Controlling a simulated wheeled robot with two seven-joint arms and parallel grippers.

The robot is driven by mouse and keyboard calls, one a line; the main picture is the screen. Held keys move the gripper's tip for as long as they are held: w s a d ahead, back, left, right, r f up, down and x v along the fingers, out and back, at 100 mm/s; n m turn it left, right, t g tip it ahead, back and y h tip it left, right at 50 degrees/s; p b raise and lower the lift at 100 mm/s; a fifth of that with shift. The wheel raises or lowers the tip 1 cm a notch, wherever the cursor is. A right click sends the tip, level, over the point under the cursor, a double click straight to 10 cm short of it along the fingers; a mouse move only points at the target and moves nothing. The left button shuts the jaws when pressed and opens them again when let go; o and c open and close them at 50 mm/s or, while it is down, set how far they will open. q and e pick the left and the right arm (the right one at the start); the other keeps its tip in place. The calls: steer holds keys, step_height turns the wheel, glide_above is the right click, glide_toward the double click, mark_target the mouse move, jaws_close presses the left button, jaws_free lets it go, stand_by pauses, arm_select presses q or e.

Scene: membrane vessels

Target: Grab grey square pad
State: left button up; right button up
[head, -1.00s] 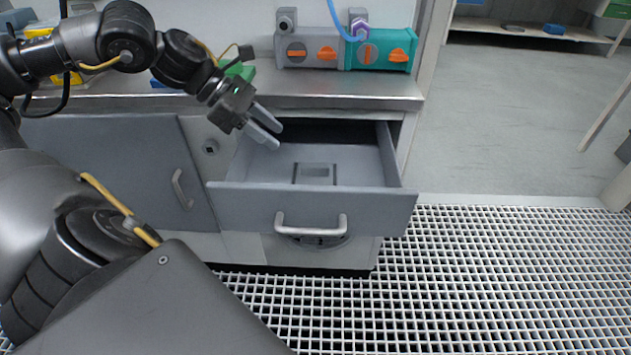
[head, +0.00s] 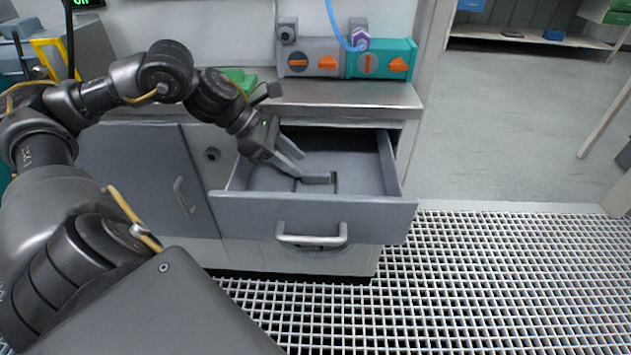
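The grey square pad (head: 318,178) lies on the floor of the open grey drawer (head: 312,214), with a dark edge around it. Part of its left side is hidden by my gripper. My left gripper (head: 300,165) reaches into the drawer from the upper left, pointing down and to the right. Its two fingers are apart, with nothing seen between them. The fingertips are at the pad's upper left; I cannot tell whether they touch it. My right gripper is not in view.
The drawer's side walls and front panel with its handle (head: 312,236) surround the pad. The metal counter (head: 345,95) overhangs the drawer's back. On it stand a grey and teal valve unit (head: 380,62) and a green block (head: 240,78). The drawer's right half is clear.

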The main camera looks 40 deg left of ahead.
mark_target(313, 173)
arm_select(q)
steer(key=shift+w+d+f, duration=0.25)
steer(key=shift+w+d, duration=0.05)
steer(key=shift+d, duration=0.05)
steer(key=shift+x, duration=2.1)
steer(key=shift+w+a, duration=0.1)
jaws_close()
